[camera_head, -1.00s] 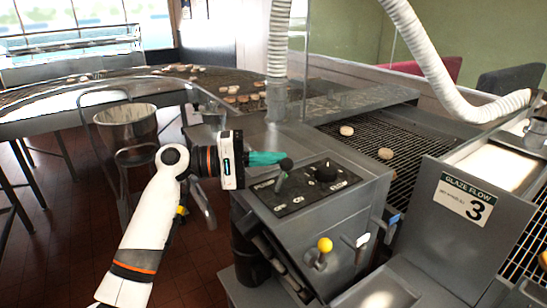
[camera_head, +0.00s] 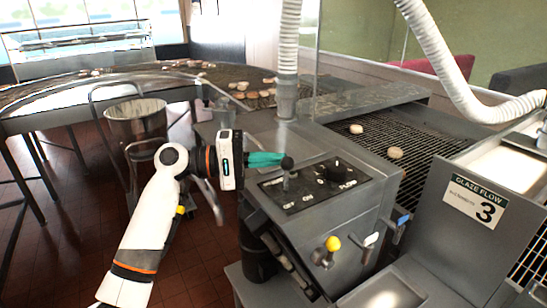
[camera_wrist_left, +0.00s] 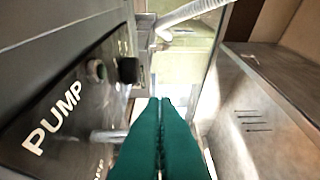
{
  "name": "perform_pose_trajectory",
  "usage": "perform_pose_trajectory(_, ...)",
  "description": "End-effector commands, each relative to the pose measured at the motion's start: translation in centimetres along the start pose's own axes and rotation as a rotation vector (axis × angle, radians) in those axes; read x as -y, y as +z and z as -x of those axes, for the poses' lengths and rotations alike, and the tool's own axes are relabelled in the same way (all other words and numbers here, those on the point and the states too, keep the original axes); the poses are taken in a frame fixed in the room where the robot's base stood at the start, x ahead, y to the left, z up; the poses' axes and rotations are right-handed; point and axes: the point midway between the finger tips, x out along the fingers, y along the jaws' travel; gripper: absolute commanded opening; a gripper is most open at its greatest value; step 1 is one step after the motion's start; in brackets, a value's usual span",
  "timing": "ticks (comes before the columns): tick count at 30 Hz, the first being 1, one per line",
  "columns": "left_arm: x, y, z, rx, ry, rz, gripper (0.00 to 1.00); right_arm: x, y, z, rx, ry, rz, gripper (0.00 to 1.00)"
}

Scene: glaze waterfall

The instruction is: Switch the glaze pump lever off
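The glaze pump lever (camera_head: 286,182) is a short metal stem with a dark round knob, standing nearly upright on the dark control panel (camera_head: 315,199). My left gripper (camera_head: 280,160) reaches in from the left, its teal fingers together with nothing between them. Their tips are at the lever's knob; I cannot tell whether they touch. In the left wrist view the shut fingers (camera_wrist_left: 160,135) cover part of a metal stem (camera_wrist_left: 105,136) beside the PUMP label (camera_wrist_left: 52,118). My right gripper is out of view.
A black flow knob (camera_head: 333,166) sits right of the lever. A yellow-knobbed lever (camera_head: 332,244) is on the panel's front face. A mesh conveyor (camera_head: 420,160) with biscuits runs behind, and a white hose (camera_head: 290,40) rises at the back. A bucket (camera_head: 137,121) stands left.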

Motion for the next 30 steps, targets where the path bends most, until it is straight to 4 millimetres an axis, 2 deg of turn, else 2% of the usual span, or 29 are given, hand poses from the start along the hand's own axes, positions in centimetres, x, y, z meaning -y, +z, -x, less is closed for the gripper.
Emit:
perform_pose_trajectory(26, -0.3, -0.5, 1.1, 0.000, -0.001, 0.000, 0.00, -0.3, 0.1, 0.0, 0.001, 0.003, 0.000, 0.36)
perform_pose_trajectory(30, -0.4, -0.5, 2.1, 0.002, -0.001, 0.000, 0.00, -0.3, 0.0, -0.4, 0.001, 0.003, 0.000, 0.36)
